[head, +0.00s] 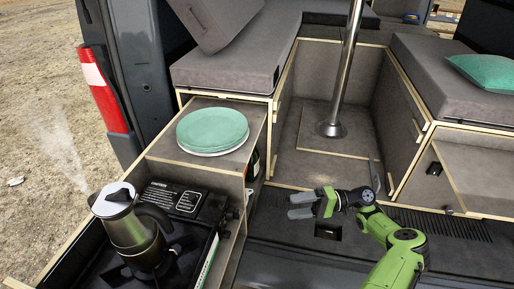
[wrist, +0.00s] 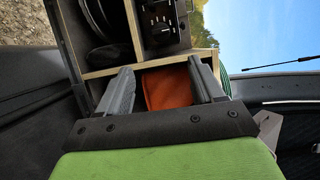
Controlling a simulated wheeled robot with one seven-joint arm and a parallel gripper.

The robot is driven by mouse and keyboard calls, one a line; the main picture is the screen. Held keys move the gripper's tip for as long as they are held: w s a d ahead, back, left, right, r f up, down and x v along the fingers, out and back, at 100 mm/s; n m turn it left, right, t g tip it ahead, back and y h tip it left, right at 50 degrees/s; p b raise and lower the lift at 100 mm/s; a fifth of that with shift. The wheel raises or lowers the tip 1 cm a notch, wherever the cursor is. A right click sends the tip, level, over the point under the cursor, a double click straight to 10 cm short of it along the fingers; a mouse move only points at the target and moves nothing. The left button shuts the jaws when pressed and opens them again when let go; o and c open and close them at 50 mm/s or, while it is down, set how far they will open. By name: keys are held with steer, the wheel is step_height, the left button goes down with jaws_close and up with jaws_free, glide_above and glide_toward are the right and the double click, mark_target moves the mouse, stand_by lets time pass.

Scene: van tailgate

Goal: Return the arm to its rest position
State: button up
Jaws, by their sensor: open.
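My gripper (head: 300,206) is on the green arm at the lower middle right of the head view, above the dark van floor. Its two grey fingers point left, toward the side of the pull-out drawer unit. In the wrist view the gripper (wrist: 168,88) shows its fingers spread apart with nothing between them. Behind the gap is an orange-red thing (wrist: 167,88) inside a wooden-edged compartment. The gripper appears empty and apart from the furniture.
A steaming kettle (head: 131,232) stands on the stove in the open drawer at lower left. Green plates (head: 212,127) are stacked on the cabinet top. A metal pole (head: 347,75) rises behind my arm. A green cushion (head: 484,72) lies on the right bench.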

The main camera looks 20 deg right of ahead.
steer(key=s+a+r+n+g+h+p, duration=0.3)
steer(key=a+r+g+h, duration=0.55)
steer(key=a+r, duration=0.7)
steer(key=s+r+t+h+p, duration=0.5)
steer(key=s+r+t+h, duration=0.4)
steer(key=s, duration=0.7)
step_height(320, 180, up, 3)
steer(key=shift+s+a+r+t, duration=0.15)
steer(key=shift+a+t, duration=0.1)
steer(key=shift+t, duration=0.3)
steer(key=shift+a, duration=0.1)
